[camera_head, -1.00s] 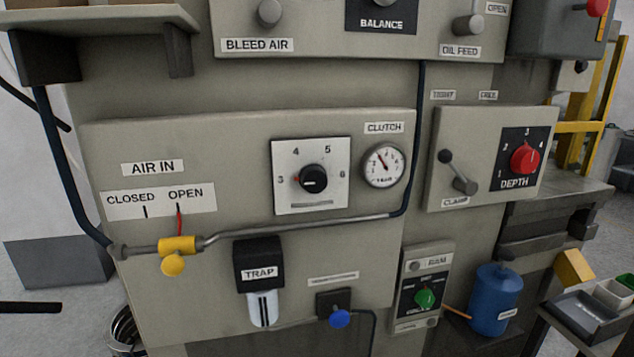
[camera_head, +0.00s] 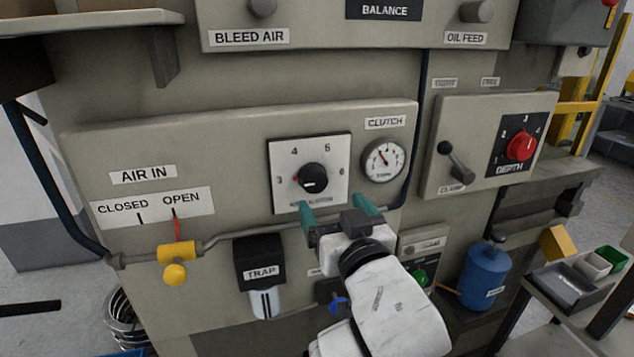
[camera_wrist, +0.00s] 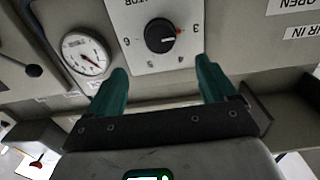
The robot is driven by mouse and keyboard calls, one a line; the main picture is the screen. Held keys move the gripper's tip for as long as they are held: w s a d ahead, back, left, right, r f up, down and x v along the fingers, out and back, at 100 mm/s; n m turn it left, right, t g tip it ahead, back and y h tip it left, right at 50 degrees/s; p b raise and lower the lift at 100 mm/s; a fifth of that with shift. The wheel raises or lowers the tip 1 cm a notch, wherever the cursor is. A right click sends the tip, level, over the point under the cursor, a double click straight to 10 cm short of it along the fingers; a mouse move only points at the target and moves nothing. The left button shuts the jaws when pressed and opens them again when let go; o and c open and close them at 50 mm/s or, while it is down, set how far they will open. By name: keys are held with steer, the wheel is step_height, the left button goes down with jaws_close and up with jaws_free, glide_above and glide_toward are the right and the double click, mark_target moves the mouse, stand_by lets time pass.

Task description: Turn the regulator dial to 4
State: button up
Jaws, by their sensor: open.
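The regulator dial (camera_head: 313,178) is a round black knob on a white plate (camera_head: 283,203) marked 3, 4, 5 and 6. Its red mark is on the left side, toward the 3. In the wrist view the dial (camera_wrist: 160,35) appears upside down, with the red mark toward the 3. My gripper (camera_head: 334,207) is open and empty, with two green fingers. It is below the dial in the head view, apart from it. In the wrist view the fingertips (camera_wrist: 160,68) are spread wide, with the dial beyond the gap between them. The gripper partly covers the plate's lower edge.
A round gauge (camera_head: 383,160) sits right of the plate. A grey pipe (camera_head: 235,233) runs below it, with a yellow valve handle (camera_head: 175,272) at left. The trap (camera_head: 260,262) hangs below the pipe. A clamp lever (camera_head: 455,163) and red depth knob (camera_head: 521,146) are at right.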

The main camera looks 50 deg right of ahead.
mark_target(316, 181)
steer(key=b+x, duration=0.3)
steer(key=x, duration=0.6)
steer(key=shift+b, duration=0.3)
steer(key=shift+w+d+f, duration=0.1)
steer(key=shift+w+d, duration=0.2)
steer(key=shift+w, duration=0.2)
steer(key=shift+c, duration=0.5)
steer(key=c, duration=0.9)
